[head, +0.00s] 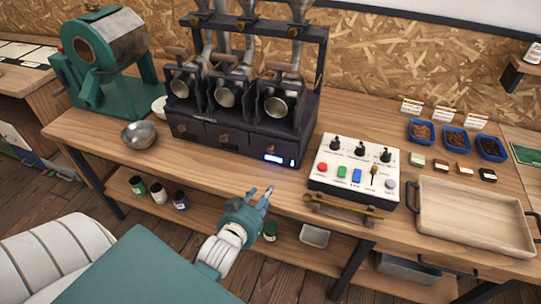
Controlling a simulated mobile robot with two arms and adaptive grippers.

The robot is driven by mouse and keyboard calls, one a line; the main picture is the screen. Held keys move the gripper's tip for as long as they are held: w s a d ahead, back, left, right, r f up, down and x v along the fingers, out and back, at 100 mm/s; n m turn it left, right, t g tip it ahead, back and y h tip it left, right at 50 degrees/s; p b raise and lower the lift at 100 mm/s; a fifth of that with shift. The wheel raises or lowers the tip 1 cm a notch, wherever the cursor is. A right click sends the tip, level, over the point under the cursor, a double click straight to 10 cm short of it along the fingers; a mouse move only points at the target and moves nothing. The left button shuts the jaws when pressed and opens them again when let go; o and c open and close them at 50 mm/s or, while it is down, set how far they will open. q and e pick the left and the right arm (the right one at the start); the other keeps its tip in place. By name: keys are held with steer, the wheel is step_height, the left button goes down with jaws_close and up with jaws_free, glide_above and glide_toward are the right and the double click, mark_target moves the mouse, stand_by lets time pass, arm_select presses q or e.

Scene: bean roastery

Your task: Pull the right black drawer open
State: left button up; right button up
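The black sample roaster (243,125) stands on the wooden bench with three drum mouths above a row of black drawers. The right black drawer (258,145) is at the right end of that row, above and left of a small blue-lit display. It looks shut, flush with its neighbours, and has a small knob on its front. My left gripper (260,193) is in front of the bench's front edge, below the right drawer in the picture and apart from it. Its fingers are apart and nothing shows between them. My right gripper is not in view.
A white control box (352,168) with coloured buttons stands right of the roaster, with a brass scoop (343,205) before it. A wooden tray (474,215) is at the right, a metal bowl (139,135) at the left. Bare bench lies before the drawers.

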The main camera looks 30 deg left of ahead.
mark_target(270, 152)
arm_select(q)
steer(key=w+a+r+t, duration=0.1)
steer(key=w+a+r+t+y, duration=0.1)
steer(key=a+r+t, duration=0.1)
steer(key=shift+r+n, duration=0.2)
steer(key=shift+n, duration=0.1)
steer(key=shift+w+a+r+t, duration=0.1)
steer(key=shift+r+t, duration=0.45)
steer(key=shift+t, duration=0.15)
steer(key=p+x, duration=0.1)
steer(key=x, duration=0.9)
steer(key=shift+w+a+r+p, duration=0.1)
steer(key=shift+w+a+p, duration=0.1)
steer(key=shift+w+p, duration=0.2)
jaws_close()
